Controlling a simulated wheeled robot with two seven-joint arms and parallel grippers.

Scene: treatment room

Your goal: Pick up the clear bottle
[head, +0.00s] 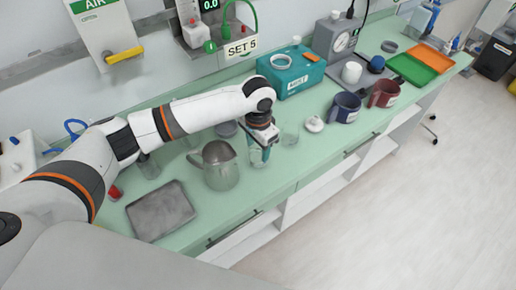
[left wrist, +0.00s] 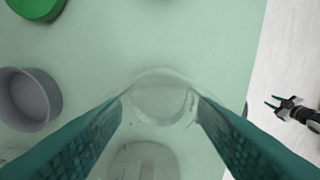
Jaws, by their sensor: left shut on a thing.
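My left gripper (head: 262,146) points down over the green counter, its fingers shut on a clear bottle. In the left wrist view the see-through bottle (left wrist: 158,100) shows between the two teal fingers. In the head view the fingers and wrist mostly hide it, and I cannot tell whether its base touches the counter. My right gripper (left wrist: 274,103) shows small at the right edge of the left wrist view, over the pale floor, with its fingers apart. It is not in the head view.
A grey tray (head: 160,211), blue mug (head: 345,107), maroon mug (head: 384,93) and teal box (head: 290,72) also occupy the counter. Bare counter lies in front of the gripper.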

